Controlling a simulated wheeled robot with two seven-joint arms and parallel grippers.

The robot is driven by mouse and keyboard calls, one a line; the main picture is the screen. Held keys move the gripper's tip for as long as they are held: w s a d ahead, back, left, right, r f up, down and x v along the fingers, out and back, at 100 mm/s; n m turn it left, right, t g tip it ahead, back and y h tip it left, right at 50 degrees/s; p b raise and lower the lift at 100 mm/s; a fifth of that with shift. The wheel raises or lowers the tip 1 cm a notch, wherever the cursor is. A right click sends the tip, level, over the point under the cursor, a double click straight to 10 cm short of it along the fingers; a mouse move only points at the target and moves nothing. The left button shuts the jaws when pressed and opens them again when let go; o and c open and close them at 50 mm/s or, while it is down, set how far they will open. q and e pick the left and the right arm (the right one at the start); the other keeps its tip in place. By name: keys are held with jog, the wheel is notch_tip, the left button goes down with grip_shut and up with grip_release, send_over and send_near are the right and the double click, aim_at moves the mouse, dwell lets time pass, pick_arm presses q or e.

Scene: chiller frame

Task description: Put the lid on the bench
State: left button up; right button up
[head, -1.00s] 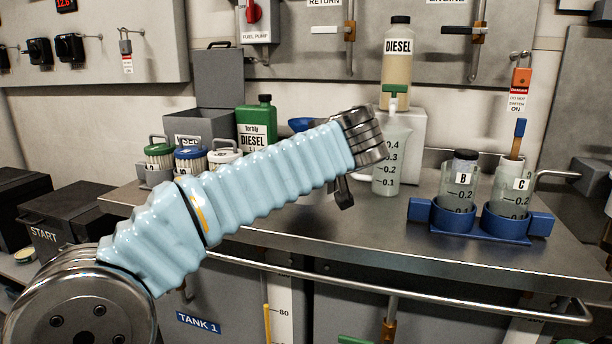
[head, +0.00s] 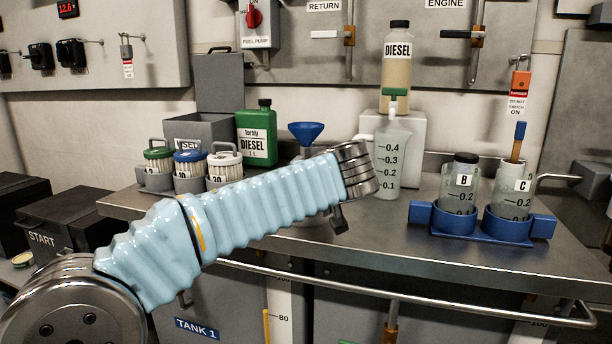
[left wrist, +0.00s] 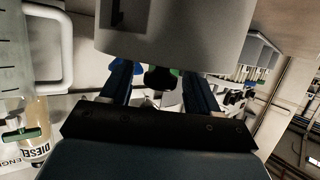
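My left gripper (head: 340,220) points away from me over the bench (head: 410,240), with its fingers largely hidden behind my wrist in the head view. In the left wrist view its two blue fingers stand apart, with a small dark rounded shape (left wrist: 161,79) between them. I cannot tell whether they grip this shape or whether it is the lid. Jar B (head: 458,185) wears a black lid (head: 466,157). Jar C (head: 513,190) has no lid and holds a brush (head: 518,140). Both jars stand in a blue holder (head: 482,226). My right gripper is not in view.
A rail (head: 400,297) runs along the front edge. The bench front, right of my gripper, is clear.

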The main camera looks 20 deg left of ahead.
pick_arm(q)
jog(key=shift+r, duration=0.15)
jog(key=shift+s+d+r, duration=0.1)
jog(key=shift+s+d, duration=0.05)
jog(key=v, duration=1.1)
jog(key=shift+s, duration=0.3)
